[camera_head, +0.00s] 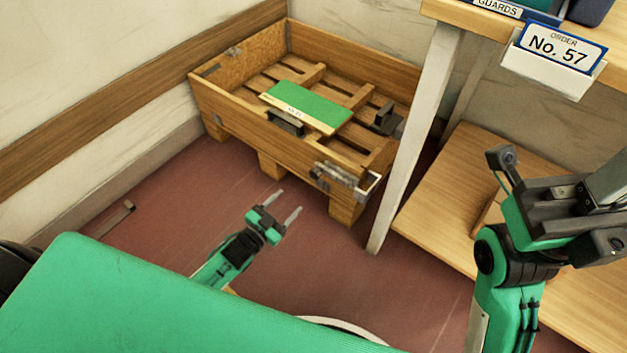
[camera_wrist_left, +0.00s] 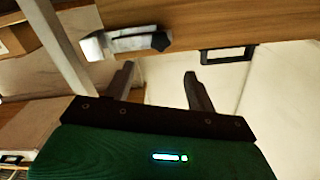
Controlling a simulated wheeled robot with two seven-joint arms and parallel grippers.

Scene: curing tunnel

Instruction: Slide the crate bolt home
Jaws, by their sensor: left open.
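The wooden crate (camera_head: 238,118) stands on the floor against the wall. Its metal bolt (camera_head: 340,178) is on the crate's front side, near the right corner. The bolt (camera_wrist_left: 128,42) also shows in the left wrist view, above and left of my fingers. My left gripper (camera_head: 288,203) is open and empty, short of the crate's front and left of the bolt, touching nothing. In the left wrist view the fingers of my left gripper (camera_wrist_left: 160,86) are spread apart with nothing between them. How far the bolt is slid cannot be told.
A green-topped board (camera_head: 305,105) lies across the crate. A black handle (camera_head: 286,123) is on its front, also in the left wrist view (camera_wrist_left: 228,55). A shelf leg (camera_head: 412,140) stands close right of the bolt.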

